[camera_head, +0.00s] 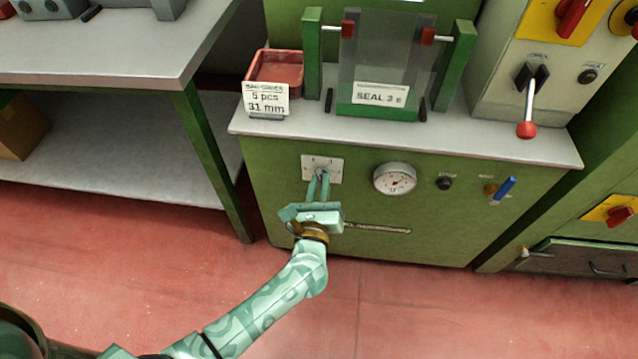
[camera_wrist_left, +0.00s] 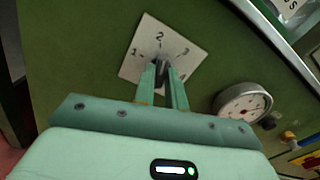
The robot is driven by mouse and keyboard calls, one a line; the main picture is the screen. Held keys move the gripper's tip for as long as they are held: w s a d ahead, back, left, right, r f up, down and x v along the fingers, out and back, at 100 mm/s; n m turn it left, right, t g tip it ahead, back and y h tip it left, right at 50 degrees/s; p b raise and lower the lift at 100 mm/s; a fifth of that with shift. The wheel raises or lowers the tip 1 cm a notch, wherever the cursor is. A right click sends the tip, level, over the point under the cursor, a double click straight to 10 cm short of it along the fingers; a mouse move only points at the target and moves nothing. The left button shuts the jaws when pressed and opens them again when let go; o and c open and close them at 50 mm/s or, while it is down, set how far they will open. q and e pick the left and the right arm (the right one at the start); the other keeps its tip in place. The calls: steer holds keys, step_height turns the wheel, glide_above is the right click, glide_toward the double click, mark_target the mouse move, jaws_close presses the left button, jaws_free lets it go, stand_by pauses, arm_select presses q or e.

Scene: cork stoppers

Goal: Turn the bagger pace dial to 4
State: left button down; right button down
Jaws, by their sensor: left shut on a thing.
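The bagger pace dial is a small dark knob (camera_wrist_left: 162,66) on a white square plate (camera_head: 309,163) on the green front of the bench. In the left wrist view the plate (camera_wrist_left: 143,42) carries the numbers 1, 2, 3 and 4, with 2 at the top and 4 at the lower right, partly behind a finger. My left gripper (camera_head: 319,177) reaches up from below and is shut on the knob. Its fingers hide most of the knob, so I cannot tell which number it points to. My right gripper is not in view.
Right of the plate are a round gauge (camera_head: 395,179), a black knob (camera_head: 444,183) and a blue-handled valve (camera_head: 503,190). The grey bench top (camera_head: 300,125) juts out above. A card (camera_head: 266,99) and red tray (camera_head: 276,69) stand on it. The red floor below is clear.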

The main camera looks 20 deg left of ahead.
arm_select(q)
steer(key=shift+m+p, duration=3)
steer(key=shift+m, duration=7.7)
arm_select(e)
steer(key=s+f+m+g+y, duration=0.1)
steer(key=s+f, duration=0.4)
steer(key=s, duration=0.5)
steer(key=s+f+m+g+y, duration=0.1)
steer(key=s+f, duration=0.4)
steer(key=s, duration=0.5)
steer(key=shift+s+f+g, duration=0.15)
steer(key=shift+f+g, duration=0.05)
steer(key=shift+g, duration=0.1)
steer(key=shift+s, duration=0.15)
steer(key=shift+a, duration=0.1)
arm_select(q)
steer(key=c, duration=1.4)
jaws_free()
steer(key=shift+c, duration=0.2)
